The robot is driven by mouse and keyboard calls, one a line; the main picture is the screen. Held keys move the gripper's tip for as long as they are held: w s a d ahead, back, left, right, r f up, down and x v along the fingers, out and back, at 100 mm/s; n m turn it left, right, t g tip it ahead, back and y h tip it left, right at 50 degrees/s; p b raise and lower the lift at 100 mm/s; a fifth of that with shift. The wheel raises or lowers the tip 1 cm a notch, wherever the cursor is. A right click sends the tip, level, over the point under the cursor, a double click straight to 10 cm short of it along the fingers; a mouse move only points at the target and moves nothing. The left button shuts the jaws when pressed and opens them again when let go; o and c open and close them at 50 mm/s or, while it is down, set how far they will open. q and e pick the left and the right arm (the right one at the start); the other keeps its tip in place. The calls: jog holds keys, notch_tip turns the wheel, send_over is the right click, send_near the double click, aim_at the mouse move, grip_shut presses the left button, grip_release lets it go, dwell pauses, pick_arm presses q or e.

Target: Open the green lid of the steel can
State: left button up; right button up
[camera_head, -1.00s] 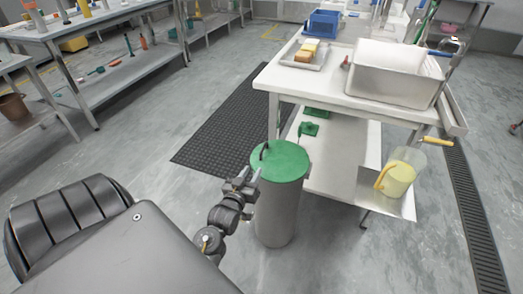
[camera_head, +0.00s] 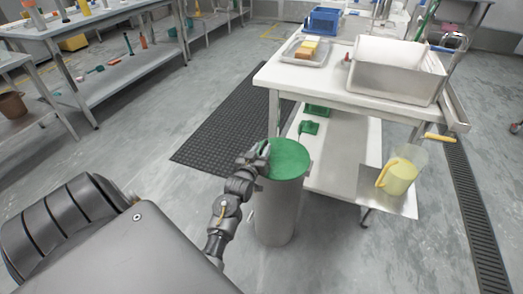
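The steel can (camera_head: 279,215) stands upright on the floor beside the white work table. Its round green lid (camera_head: 288,158) lies flat on top, and the can looks closed. My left gripper (camera_head: 262,151) is at the left edge of the lid, where the lid's dark handle is. The gripper covers the handle, so I cannot tell whether the fingers are around it or only beside it. The finger opening is too small to make out. My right gripper is not in view.
The white table (camera_head: 315,88) stands just behind the can, with a steel basin (camera_head: 395,78) and a tray (camera_head: 306,54) on it. A yellow jug (camera_head: 399,176) is on the lower shelf at right. A black mat (camera_head: 228,130) lies behind left. The floor left of the can is clear.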

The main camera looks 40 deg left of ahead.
pick_arm(q)
jog(key=shift+w, duration=0.1)
jog(key=shift+c, duration=0.4)
grip_shut()
